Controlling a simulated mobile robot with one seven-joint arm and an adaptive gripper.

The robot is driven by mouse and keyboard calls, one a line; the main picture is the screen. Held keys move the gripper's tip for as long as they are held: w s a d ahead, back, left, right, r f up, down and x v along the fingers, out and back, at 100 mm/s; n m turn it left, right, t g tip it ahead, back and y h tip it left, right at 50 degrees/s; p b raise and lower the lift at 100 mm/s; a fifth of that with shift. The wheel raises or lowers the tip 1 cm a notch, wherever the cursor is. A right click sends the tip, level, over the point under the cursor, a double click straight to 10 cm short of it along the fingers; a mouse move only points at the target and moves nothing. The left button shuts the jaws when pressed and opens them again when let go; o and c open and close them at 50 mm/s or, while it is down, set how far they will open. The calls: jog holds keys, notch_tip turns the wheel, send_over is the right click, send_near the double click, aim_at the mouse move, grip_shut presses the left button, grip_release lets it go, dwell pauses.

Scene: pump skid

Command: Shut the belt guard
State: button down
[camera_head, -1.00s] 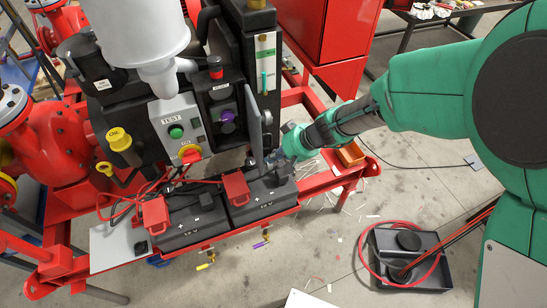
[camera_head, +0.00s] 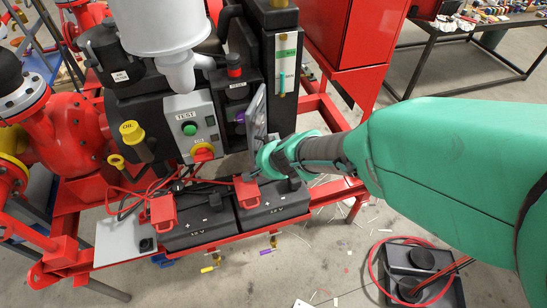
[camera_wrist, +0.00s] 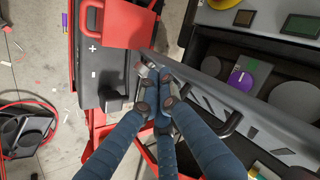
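A grey hinged panel, which I take to be the belt guard (camera_head: 258,112), stands ajar in front of the black housing with the purple knob. In the wrist view the guard (camera_wrist: 215,92) runs diagonally, with a black bar handle (camera_wrist: 232,126) on it. The open compartment behind it shows a purple knob (camera_wrist: 240,78) and grey discs. My gripper (camera_wrist: 155,96) has its blue fingers drawn together beside the guard's near end, with nothing seen between the tips. Whether they touch the guard is unclear. In the head view my gripper (camera_head: 272,158) is partly hidden by my wrist.
Two black batteries (camera_head: 270,208) with red terminal covers sit just below the guard. Red cables (camera_head: 135,190) and a test box (camera_head: 190,125) are to the left. A red cabinet (camera_head: 345,40) rises behind. A black tray (camera_head: 425,275) with red hose lies on the floor at right.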

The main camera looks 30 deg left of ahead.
jog(key=shift+w+a+m+t+h+p, duration=0.25)
jog(key=shift+a+m+t+h+p, duration=0.45)
jog(key=shift+a+m+p, duration=2.5)
jog(key=shift+w+a+n+t+h+p, duration=0.1)
jog(key=shift+w+a+t+h+p, duration=0.75)
jog(key=shift+p, duration=4.8)
jog(key=shift+s+a+m+t+h+p, duration=0.25)
jog(key=shift+a+m+h+p, duration=1)
jog(key=shift+a+p, duration=2.55)
jog(key=shift+d+m+y+p, duration=0.35)
jog(key=shift+d+y+p, duration=0.05)
jog(key=shift+d+p, duration=0.2)
jog(key=shift+s, duration=0.1)
jog(key=s+d+f+v, duration=0.1)
jog(key=d+v, duration=0.1)
jog(key=v, duration=1)
jog(key=shift+s+f+b, duration=0.25)
jog(key=shift+f+b, duration=0.05)
